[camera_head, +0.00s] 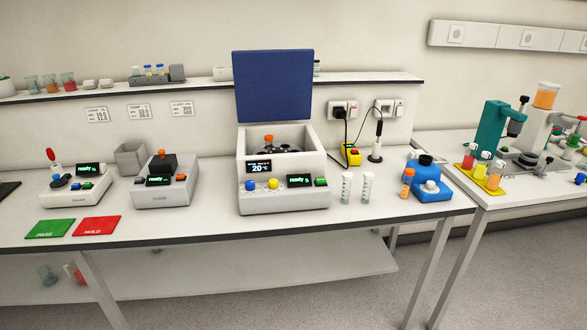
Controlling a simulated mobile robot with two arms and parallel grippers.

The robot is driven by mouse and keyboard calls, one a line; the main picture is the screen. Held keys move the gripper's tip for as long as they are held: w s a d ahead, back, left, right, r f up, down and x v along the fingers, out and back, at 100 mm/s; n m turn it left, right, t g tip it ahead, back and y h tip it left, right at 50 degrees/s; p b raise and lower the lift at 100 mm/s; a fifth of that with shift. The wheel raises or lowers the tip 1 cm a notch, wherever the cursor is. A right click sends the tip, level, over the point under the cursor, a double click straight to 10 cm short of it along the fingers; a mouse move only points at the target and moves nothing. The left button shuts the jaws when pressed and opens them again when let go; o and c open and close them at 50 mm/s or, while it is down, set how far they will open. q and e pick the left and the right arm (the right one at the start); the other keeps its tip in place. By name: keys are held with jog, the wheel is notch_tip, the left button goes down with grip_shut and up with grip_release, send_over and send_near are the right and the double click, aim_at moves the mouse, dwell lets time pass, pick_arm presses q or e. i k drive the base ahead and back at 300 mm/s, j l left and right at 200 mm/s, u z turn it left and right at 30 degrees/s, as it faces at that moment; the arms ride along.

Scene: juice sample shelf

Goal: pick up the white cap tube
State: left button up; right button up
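Two pale tubes with whitish tops stand upright on the white bench right of the centrifuge. One tube (346,188) is nearer the machine, and the other tube (367,188) stands just to its right, apart from it. They look alike, and I cannot tell which one is the white cap tube. An orange-topped tube (407,183) stands further right, close to a blue device (430,187). Neither of my grippers is in view.
The centrifuge (284,203) has its blue lid (273,86) raised, with an orange-topped item inside. Left are two small devices (165,186) (76,189), a green mat (50,229) and a red mat (96,226). Bare bench lies in front of the tubes. A second table (510,198) stands right.

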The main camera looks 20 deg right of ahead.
aim_at(368, 177)
jog(key=i+z, duration=0.3)
jog(key=i, duration=0.15)
jog(key=i+z, duration=0.3)
jog(key=i, duration=0.15)
